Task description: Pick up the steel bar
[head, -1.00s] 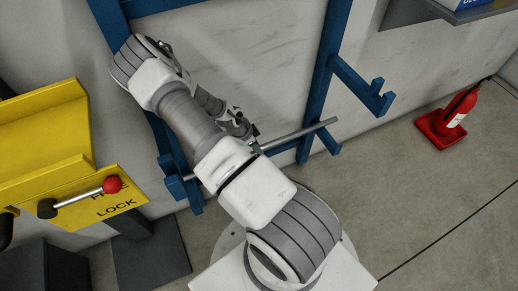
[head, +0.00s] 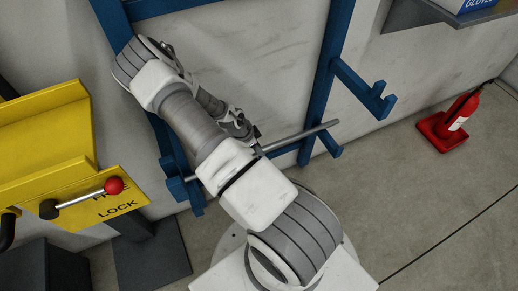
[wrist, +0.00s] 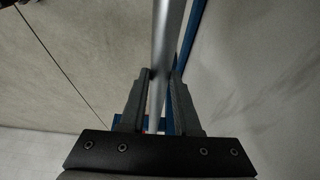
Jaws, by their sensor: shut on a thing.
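The steel bar (head: 303,134) is a thin grey rod lying across the lower arms of a blue rack in the head view. Its right end shows near the right rack arm, and its middle is partly hidden by my arm. In the wrist view the bar (wrist: 168,40) runs up between the two fingers. My gripper (wrist: 160,78) is shut on the bar, with one finger on each side. In the head view my gripper (head: 259,147) is small and partly hidden behind my arm. I cannot tell whether the bar still touches the rack arms.
The blue rack (head: 322,85) stands against the wall, with an empty upper hook arm (head: 362,88) at right. A yellow panel (head: 45,130) with a red-knobbed lever (head: 113,186) is at left.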

